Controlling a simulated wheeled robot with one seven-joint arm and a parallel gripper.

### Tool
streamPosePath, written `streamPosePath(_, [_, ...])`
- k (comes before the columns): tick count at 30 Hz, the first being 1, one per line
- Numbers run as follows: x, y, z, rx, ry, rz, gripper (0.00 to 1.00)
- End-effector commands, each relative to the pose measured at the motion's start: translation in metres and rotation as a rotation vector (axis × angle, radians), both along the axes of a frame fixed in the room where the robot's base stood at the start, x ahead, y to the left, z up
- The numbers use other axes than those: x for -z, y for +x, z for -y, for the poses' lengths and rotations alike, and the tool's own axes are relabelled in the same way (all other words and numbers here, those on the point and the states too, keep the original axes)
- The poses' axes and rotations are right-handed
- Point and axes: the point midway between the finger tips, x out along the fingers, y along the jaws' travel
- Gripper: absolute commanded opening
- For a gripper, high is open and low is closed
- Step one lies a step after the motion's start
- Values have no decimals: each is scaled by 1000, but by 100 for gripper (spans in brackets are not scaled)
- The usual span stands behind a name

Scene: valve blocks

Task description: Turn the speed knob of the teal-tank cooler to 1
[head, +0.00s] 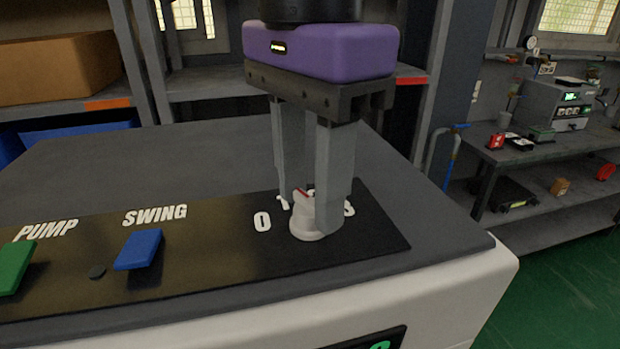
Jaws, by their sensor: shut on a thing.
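The white speed knob (304,222) stands on the black control panel (225,268) on top of the cooler, at the panel's right end. A red mark shows at its top, near the upper left. My gripper (310,205) comes down from above, with its two grey fingers shut on the knob from either side. No teal tank shows in this view.
A blue SWING switch (139,249) and a green PUMP switch (15,267) sit left on the panel. The cooler's grey top (150,160) is otherwise clear. Behind stand shelves with a cardboard box (55,68). A workbench (540,150) with equipment is at the right.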

Motion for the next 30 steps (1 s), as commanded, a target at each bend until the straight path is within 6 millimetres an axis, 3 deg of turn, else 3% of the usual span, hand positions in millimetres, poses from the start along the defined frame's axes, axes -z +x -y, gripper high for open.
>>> streamPosePath(18, [-1, 1, 0, 554, 1, 3, 0])
streamPosePath(30, [-1, 1, 0, 749, 2, 2, 0])
